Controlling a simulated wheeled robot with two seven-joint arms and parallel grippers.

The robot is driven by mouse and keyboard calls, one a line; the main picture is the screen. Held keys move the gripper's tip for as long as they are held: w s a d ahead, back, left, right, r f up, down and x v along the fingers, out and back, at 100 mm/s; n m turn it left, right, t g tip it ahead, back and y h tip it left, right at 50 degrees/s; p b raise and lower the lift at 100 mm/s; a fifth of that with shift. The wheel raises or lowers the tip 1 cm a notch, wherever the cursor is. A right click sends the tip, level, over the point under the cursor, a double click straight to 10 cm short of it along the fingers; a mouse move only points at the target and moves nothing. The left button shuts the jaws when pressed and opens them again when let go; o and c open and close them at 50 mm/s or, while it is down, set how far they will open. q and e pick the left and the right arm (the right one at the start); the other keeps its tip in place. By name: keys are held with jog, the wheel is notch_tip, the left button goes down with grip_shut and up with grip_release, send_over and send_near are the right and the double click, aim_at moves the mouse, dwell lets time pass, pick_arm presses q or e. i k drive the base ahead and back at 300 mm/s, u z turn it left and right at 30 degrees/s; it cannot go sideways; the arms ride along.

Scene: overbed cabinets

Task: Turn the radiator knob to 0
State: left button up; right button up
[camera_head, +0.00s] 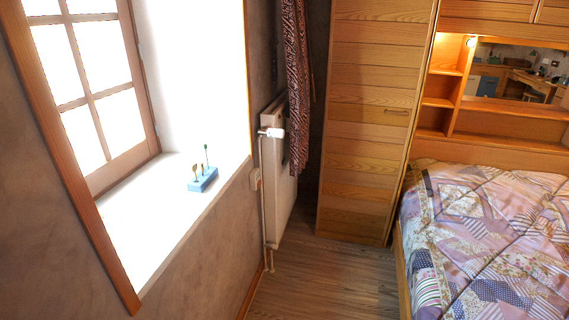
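The radiator (285,195) is a cream panel on the wall, right of the window recess and partly behind a curtain. Its white knob (275,133) sticks out at the upper near corner, above a thin vertical pipe (263,195). The markings on the knob are too small to read, so I cannot tell its setting. Neither of my grippers shows in the head view, and nothing touches the knob.
A dark red patterned curtain (298,85) hangs just right of the knob. A blue block with small figures (203,180) stands on the window sill. A wooden wardrobe (365,150) and a bed (490,240) stand to the right. The wooden floor (325,285) before the radiator is clear.

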aim_at(273, 133)
jog(key=z, duration=0.45)
jog(key=i, duration=1.65)
jog(key=u, duration=0.5)
jog(key=i, duration=1.4)
jog(key=u, duration=0.7)
